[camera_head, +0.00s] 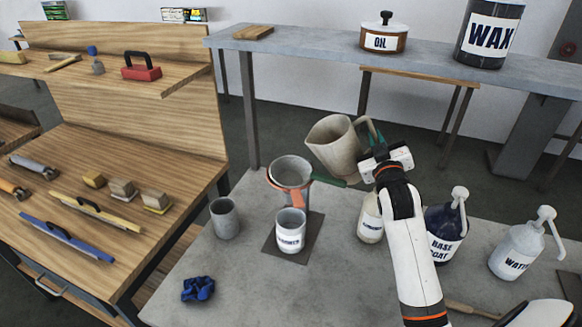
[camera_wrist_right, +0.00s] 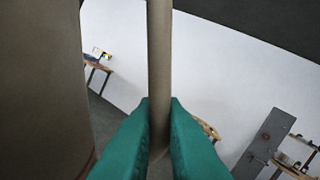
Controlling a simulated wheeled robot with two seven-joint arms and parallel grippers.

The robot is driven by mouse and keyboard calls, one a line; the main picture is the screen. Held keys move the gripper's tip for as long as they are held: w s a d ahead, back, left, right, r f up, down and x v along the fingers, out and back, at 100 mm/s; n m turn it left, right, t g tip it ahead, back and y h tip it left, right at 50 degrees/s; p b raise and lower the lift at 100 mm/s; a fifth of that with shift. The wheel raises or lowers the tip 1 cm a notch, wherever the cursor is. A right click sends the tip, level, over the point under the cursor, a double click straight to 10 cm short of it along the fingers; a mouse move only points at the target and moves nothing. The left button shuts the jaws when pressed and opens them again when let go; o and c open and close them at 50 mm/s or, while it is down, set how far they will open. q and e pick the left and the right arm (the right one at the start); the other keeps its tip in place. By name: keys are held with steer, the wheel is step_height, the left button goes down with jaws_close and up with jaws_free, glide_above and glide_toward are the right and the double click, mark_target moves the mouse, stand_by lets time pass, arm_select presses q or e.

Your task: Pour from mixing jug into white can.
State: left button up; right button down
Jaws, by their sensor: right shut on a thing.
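The beige mixing jug (camera_head: 333,148) is held in the air above the grey table, tilted with its mouth toward the left. My right gripper (camera_head: 375,140) is shut on its handle; in the right wrist view the teal fingertips (camera_wrist_right: 159,125) pinch the handle (camera_wrist_right: 159,50), with the jug body (camera_wrist_right: 40,80) at the left. No stream of liquid shows, and the jug's contents cannot be seen. My left gripper is not in view.
A grey cup (camera_head: 224,218) and blue cloth (camera_head: 198,289) lie left. Pump bottles labelled base coat (camera_head: 442,245) and water (camera_head: 512,255) stand right.

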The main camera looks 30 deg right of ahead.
mark_target(370, 128)
steer(key=r+n, duration=0.1)
steer(key=a+r+n, duration=0.1)
steer(key=r, duration=0.1)
steer(key=shift+w+a, duration=0.2)
steer(key=shift+w, duration=0.2)
steer(key=shift+a+n, duration=0.15)
steer(key=shift+n, duration=0.25)
steer(key=shift+s+a+r+t, duration=0.1)
steer(key=shift+s+r+t, duration=0.05)
steer(key=shift+t, duration=0.15)
steer(key=shift+w+n, duration=0.2)
steer(key=shift+n, duration=0.2)
steer(key=shift+s+a+r, duration=0.15)
steer(key=shift+r, duration=0.05)
steer(key=shift+w+n, duration=0.2)
steer(key=shift+n, duration=0.2)
steer(key=shift+r, duration=0.1)
